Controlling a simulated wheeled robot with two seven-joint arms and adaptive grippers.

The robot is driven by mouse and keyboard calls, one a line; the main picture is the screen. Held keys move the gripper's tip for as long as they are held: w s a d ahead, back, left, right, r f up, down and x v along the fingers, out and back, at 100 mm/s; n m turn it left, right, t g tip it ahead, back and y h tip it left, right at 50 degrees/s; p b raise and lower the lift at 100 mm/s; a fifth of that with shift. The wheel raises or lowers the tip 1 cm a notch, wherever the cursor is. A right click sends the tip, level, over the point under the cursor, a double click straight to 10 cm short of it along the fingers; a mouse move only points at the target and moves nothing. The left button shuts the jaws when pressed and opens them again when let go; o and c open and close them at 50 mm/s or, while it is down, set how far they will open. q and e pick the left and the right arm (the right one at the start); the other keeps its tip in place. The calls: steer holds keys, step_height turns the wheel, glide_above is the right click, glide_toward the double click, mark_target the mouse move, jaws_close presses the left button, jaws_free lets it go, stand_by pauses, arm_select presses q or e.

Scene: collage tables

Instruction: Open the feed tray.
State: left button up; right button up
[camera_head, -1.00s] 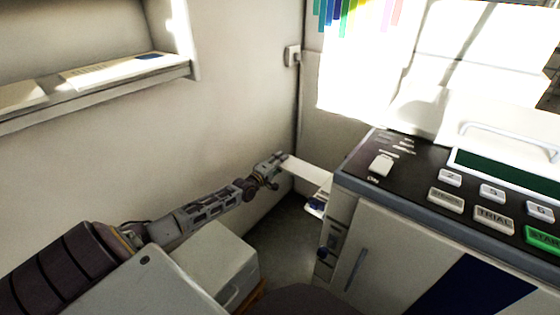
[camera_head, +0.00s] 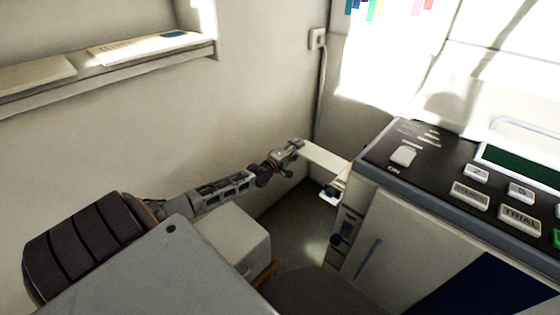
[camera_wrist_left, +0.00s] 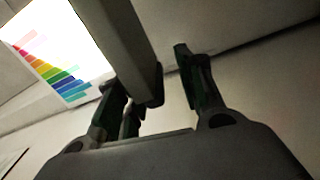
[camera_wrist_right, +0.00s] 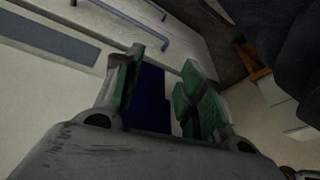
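The feed tray (camera_head: 326,159) is a pale flat flap that sticks out from the left side of the copier (camera_head: 400,230), toward the wall. My left gripper (camera_head: 297,147) is at its outer end. In the left wrist view my left gripper (camera_wrist_left: 152,92) is open, and a grey bar-like part, likely the tray's edge (camera_wrist_left: 118,35), reaches between its fingers. A gap shows to the right finger; contact with the left finger is unclear. My right gripper (camera_wrist_right: 160,90) is open and empty in front of the copier's blue panel (camera_wrist_right: 150,98); it is out of the head view.
The copier's dark control panel (camera_head: 430,165) has several buttons. A light box-like cabinet (camera_head: 235,245) stands on the floor below my left arm. A wall shelf (camera_head: 110,68) holds papers. A narrow floor gap (camera_head: 295,225) lies between cabinet and copier.

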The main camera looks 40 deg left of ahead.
arm_select(q)
steer(key=s, duration=1)
steer(key=shift+s+a, duration=0.15)
steer(key=shift+s, duration=0.2)
stand_by(0.6)
steer(key=shift+f, duration=0.1)
stand_by(0.5)
